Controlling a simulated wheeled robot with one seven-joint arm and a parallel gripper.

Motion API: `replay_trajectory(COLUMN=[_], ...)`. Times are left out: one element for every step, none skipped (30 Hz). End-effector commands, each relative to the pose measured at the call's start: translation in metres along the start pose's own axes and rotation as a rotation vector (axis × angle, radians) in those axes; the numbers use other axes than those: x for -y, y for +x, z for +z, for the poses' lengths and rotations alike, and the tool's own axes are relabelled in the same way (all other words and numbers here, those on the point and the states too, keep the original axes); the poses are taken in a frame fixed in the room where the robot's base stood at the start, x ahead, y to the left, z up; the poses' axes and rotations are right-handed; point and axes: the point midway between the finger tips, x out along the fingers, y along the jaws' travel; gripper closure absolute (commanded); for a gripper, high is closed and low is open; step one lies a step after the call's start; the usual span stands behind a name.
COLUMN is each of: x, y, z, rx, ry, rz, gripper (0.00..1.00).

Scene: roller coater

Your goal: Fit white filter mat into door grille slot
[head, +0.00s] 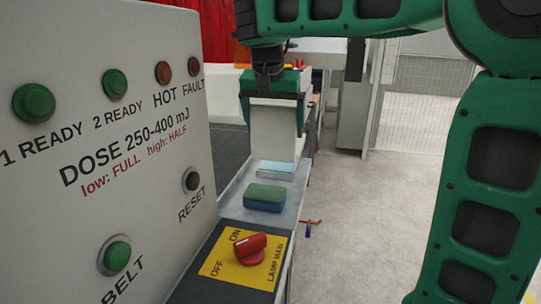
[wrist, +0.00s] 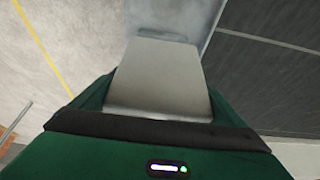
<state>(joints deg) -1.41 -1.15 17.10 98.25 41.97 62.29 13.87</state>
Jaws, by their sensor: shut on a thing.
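The white filter mat (head: 274,132) hangs upright below my gripper (head: 273,98) in the head view. My green gripper is shut on its upper end. In the wrist view the mat (wrist: 160,75) shows as a pale grey-white panel reaching out from between the jaws (wrist: 158,125). The mat is over the narrow grey ledge (head: 236,206); I cannot tell whether its lower edge touches anything. I cannot make out the door grille slot in either view.
A green-and-blue sponge (head: 265,197) and a flat pale-blue piece (head: 277,169) lie on the ledge. The control panel (head: 100,150) with lamps and buttons stands at left. A red lamp switch (head: 249,246) is at the front.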

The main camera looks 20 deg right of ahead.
Motion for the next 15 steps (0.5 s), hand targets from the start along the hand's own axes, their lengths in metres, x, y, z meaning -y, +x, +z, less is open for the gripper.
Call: replay_trajectory(x=[-0.001, -0.001, -0.001, -0.001, -0.001, -0.001, -0.001, -0.001, -0.001, -0.002, -0.001, -0.001, -0.001, -0.001, -0.001], y=[0.007, 0.011, 0.014, 0.016, 0.018, 0.020, 0.023, 0.026, 0.031, 0.035, 0.040, 0.045, 0.048, 0.051, 0.054], z=[0.003, 0.005, 0.006, 0.007, 0.007, 0.009, 0.010, 0.011, 0.013, 0.015, 0.017, 0.018, 0.020, 0.021, 0.022], rx=[0.002, 0.002, 0.002, 0.001, 0.001, 0.002, 0.002, 0.002, 0.002, 0.003, 0.003, 0.002, 0.003, 0.003, 0.002], ry=[0.000, 0.000, 0.001, 0.001, 0.000, 0.000, 0.001, 0.001, 0.000, 0.001, 0.001, 0.001, 0.001, 0.001, 0.000], rz=[0.002, 0.002, 0.001, 0.001, 0.001, 0.001, 0.002, 0.002, 0.002, 0.002, 0.002, 0.002, 0.003, 0.002, 0.000], gripper=[0.29, 0.29, 0.29, 0.29, 0.29, 0.29, 0.29, 0.29, 0.29, 0.29, 0.29, 0.29, 0.29, 0.29, 0.29])
